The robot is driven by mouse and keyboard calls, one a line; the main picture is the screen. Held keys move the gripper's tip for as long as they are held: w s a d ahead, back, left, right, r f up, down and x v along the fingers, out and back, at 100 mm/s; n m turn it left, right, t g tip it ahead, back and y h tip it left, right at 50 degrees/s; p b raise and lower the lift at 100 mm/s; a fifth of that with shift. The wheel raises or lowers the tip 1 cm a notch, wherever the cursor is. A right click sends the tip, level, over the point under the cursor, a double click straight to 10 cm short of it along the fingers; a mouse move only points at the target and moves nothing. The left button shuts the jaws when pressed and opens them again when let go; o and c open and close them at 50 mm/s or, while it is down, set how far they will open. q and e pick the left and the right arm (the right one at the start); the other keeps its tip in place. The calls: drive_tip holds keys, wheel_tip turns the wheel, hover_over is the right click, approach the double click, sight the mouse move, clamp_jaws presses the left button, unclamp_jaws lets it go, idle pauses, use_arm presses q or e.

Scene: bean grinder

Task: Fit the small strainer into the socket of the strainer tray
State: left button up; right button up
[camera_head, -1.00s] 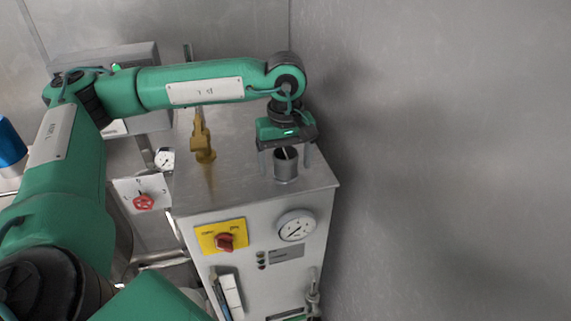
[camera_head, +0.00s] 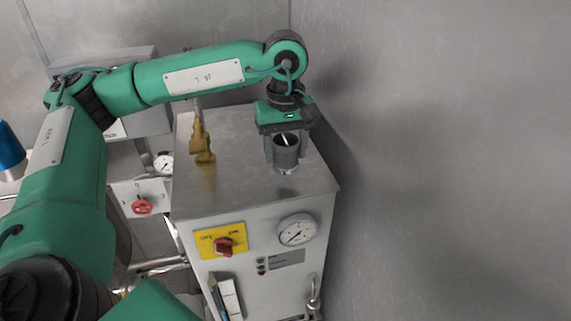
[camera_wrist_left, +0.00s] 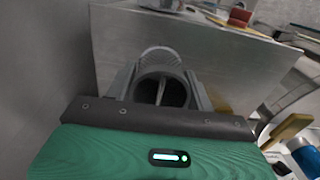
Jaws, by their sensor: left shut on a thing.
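The small strainer (camera_head: 286,157), a dark grey open-topped cup with a lighter lower end, is at the right side of the metal cabinet's top. A thin pale piece shows inside its mouth. My left gripper (camera_head: 285,149) comes down from above and is shut on the strainer, one finger on each side. In the left wrist view the strainer (camera_wrist_left: 161,88) is between the fingers, mouth towards the camera, with a ribbed lighter part beyond. I cannot tell whether its lower end touches the cabinet top. I cannot make out the strainer tray. My right gripper is not in view.
The metal cabinet (camera_head: 235,180) has a brass valve (camera_head: 202,145) standing on its top, left of the gripper. Its front carries a gauge (camera_head: 297,230) and a red knob on a yellow plate (camera_head: 221,240). A bare wall (camera_head: 440,150) is close on the right.

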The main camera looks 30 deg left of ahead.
use_arm(q)
wheel_tip(320, 180, up, 16)
drive_tip(key=shift+b, duration=0.4)
